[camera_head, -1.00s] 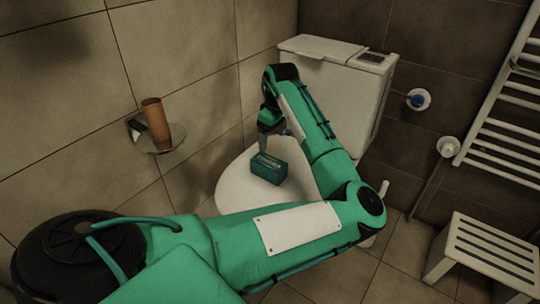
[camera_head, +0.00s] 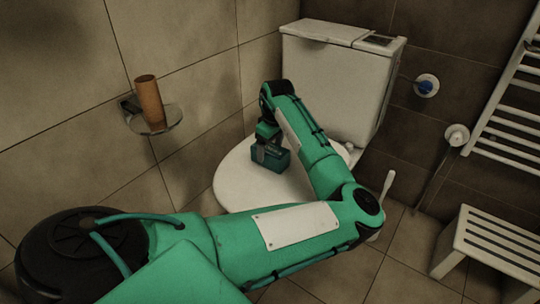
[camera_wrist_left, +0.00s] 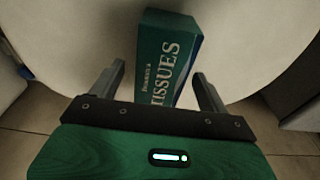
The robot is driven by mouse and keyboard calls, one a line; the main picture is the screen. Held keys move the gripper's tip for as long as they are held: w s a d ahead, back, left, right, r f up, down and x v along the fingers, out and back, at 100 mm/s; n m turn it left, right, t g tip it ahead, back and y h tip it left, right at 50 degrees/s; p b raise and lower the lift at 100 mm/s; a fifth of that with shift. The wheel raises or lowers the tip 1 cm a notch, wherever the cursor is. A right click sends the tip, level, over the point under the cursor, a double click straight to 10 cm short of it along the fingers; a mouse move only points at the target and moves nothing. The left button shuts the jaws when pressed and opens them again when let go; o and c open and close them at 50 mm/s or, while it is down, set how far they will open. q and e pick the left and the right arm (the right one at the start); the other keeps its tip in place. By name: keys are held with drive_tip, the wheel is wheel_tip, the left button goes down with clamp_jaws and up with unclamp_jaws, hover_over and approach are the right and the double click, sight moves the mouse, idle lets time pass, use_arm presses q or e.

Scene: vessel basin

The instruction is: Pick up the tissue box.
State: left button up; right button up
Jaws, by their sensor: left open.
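The teal tissue box (camera_head: 277,160) sits on the white closed toilet lid (camera_head: 240,190). In the left wrist view, its printed "TISSUES" face (camera_wrist_left: 165,75) shows. My left gripper (camera_head: 261,150) is at the box and partly covers it in the head view. In the left wrist view, my left gripper (camera_wrist_left: 158,75) is open, with one finger on each side of the near part of the box. Gaps show between the box and the fingers, wider on the left. My right gripper is not in view.
The toilet tank (camera_head: 335,75) stands behind the lid. A slatted white stool (camera_head: 490,245) and a towel radiator (camera_head: 510,115) are at right.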

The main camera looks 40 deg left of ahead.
use_arm(q)
drive_tip(key=shift+a+f+b, duration=0.15)
drive_tip(key=shift+f+b, duration=0.45)
drive_tip(key=shift+f, duration=0.85)
drive_tip(key=shift+s, duration=0.1)
drive_tip(key=shift+c, duration=0.5)
drive_tip(key=c, duration=1)
drive_tip(key=shift+r, duration=0.2)
